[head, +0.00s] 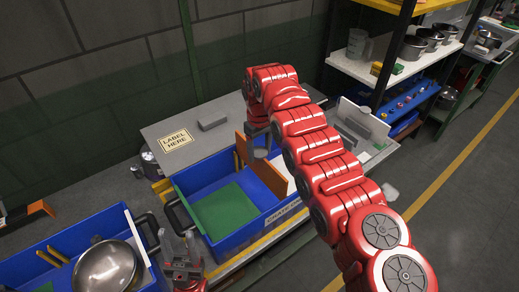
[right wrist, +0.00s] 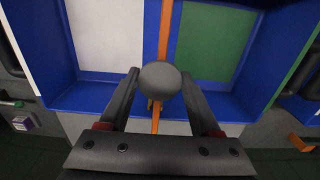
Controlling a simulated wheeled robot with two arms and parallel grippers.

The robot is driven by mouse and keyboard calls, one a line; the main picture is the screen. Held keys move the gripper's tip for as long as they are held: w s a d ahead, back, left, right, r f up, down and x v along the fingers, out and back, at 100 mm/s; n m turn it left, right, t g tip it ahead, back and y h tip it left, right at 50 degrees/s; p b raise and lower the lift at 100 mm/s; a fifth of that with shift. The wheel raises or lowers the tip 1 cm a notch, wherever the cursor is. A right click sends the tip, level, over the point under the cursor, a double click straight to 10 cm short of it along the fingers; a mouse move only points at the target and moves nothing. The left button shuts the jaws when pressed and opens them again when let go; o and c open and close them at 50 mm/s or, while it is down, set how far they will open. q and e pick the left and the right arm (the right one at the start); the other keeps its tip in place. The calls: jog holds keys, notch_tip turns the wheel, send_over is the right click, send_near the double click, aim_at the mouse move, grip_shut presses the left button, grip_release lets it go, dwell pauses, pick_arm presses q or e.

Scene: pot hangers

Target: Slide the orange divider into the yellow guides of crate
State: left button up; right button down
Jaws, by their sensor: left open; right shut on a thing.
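The blue crate (head: 237,242) stands on the bench, with a green floor panel on the left and a white one on the right. The orange divider (head: 273,178) stands upright across it between the panels. In the right wrist view the divider (right wrist: 164,30) is a thin edge-on strip. My right gripper (head: 258,137) is shut on the divider's round grey knob (right wrist: 160,80). Small yellow guides (right wrist: 151,104) show at the crate wall beside the strip, partly hidden by the knob. I cannot tell how deep the divider sits. My left gripper (head: 182,264) is open and empty, left of the crate's near corner.
A grey board with a "LABEL HERE" sign (head: 176,141) and a grey block (head: 212,124) lies behind the crate. Shelves with pots (head: 411,48) stand at the right.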

aim_at(260, 170)
jog(key=shift+f+b, duration=2.45)
jog(key=shift+f, duration=2.4)
grip_release()
notch_tip(260, 170, up, 9)
jog(key=shift+a+r+b, duration=0.1)
jog(key=shift+a+b, duration=0.05)
jog(key=shift+b, duration=0.95)
jog(key=r+p, duration=0.3)
jog(key=r, duration=0.1)
jog(key=r+p, duration=0.3)
jog(key=shift+d+r, duration=0.2)
jog(key=shift+r, duration=0.15)
jog(key=shift+r+p, duration=0.35)
jog(key=shift+p, duration=0.1)
